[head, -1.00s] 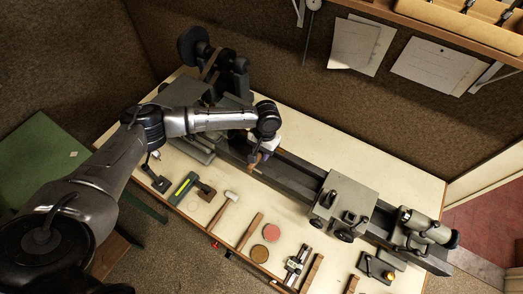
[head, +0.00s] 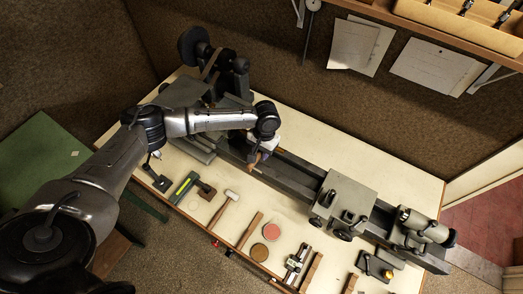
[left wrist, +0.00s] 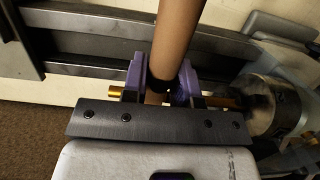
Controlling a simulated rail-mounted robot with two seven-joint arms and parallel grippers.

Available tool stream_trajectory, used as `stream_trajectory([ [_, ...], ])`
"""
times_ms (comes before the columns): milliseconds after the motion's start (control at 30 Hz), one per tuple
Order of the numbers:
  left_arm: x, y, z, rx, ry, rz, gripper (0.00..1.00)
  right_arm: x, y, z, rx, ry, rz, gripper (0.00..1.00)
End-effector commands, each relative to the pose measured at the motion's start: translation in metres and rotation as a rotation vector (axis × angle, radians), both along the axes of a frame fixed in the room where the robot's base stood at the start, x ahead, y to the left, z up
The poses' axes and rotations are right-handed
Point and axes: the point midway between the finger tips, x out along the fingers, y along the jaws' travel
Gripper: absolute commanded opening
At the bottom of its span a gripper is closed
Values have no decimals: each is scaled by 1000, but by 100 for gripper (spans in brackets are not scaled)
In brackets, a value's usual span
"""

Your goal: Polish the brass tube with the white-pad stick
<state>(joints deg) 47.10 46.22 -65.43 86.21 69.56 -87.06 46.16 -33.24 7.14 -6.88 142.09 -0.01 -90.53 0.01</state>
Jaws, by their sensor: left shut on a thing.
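My left gripper (left wrist: 163,88) has purple fingers shut on a brown stick (left wrist: 176,35), which runs up out of the left wrist view. Its white pad cannot be made out. The brass tube (left wrist: 116,92) lies crosswise behind the fingers, with its bright end showing to their left. To their right a darker length runs to a round metal chuck (left wrist: 272,106). I cannot tell whether the stick touches the tube. In the head view the left gripper (head: 264,150) is over the lathe bed, with the stick's end (head: 257,160) pointing toward the front. My right gripper is not in view.
The lathe bed (head: 290,178) runs along the bench, with a carriage block (head: 346,198) and a tailstock (head: 425,228) to the right. A mallet (head: 228,201), round tins (head: 271,232) and other hand tools lie along the front edge. The back right benchtop (head: 375,165) is clear.

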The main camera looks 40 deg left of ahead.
Motion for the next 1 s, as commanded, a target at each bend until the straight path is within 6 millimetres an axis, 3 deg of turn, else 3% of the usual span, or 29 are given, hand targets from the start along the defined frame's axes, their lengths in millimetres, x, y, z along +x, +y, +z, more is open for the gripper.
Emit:
stream_trajectory([
  [1000, 0, -1, -1, 1, 1, 1, 8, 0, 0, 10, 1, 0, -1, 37],
])
